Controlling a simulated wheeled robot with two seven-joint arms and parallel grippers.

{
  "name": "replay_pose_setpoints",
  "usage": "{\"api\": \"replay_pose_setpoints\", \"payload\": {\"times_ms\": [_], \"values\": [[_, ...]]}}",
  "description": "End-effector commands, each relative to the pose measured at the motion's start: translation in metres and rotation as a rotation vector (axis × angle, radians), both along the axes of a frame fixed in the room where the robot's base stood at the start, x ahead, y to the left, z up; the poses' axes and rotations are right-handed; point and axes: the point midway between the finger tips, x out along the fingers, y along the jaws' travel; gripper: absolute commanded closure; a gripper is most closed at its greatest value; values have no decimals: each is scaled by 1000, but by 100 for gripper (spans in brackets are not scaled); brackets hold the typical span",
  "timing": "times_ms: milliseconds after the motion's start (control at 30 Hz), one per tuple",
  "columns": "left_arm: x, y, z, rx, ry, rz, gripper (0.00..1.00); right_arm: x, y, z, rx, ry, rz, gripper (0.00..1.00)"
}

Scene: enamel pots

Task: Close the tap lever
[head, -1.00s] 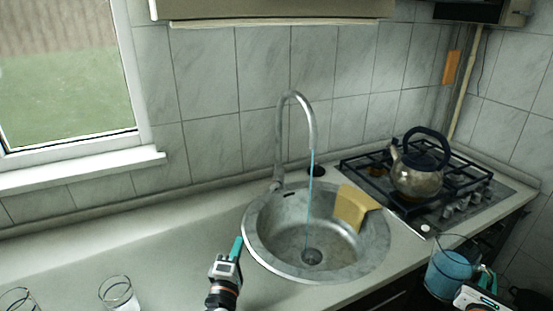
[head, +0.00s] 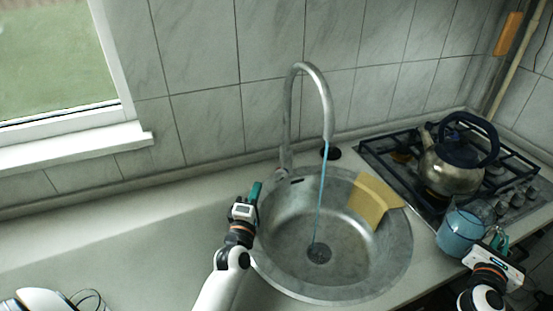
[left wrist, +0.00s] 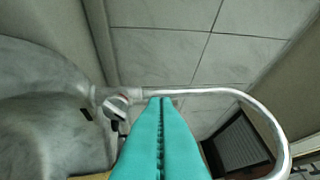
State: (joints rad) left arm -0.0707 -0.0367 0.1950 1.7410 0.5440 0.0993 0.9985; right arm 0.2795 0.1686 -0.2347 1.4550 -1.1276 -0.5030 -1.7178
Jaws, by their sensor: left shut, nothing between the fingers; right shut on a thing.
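The curved metal tap (head: 326,100) stands at the sink's back edge, and a thin blue stream (head: 321,200) runs from its spout into the sink. The small tap lever (head: 283,173) is low on the tap's base; in the left wrist view it (left wrist: 116,106) shows left of my fingertips. My left gripper (head: 256,188) is shut and empty, over the sink's left rim, short of the lever in the head view. Contact with it cannot be told. My right gripper (head: 497,240) is shut on a clear jug (head: 461,232) of blue liquid, at the right.
The round metal sink (head: 290,278) holds a yellow cloth or sponge (head: 374,200) at its right side. A kettle (head: 450,170) stands on the gas hob (head: 400,165) at the right. The counter left of the sink is mostly clear. A glass (head: 88,300) is at the lower left.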

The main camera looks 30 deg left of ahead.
Motion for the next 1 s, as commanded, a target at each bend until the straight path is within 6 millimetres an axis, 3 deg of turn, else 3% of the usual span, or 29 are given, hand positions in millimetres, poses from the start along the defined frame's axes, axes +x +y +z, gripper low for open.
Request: {"api": "replay_pose_setpoints", "payload": {"times_ms": [33,467,533,733,1000], "values": [[8,2,5,1,-2,0,100,1,0,8,3,-8,1,100],[82,22,19,0,-2,1,100,1,0,23,3,-8,1,100],[91,16,20,-3,-1,-1,100,1,0,27,3,-9,1,100],[109,5,21,-2,0,0,100,1,0,32,3,-9,1,100],[115,1,21,0,0,1,100,1,0,33,3,-8,1,100]]}}
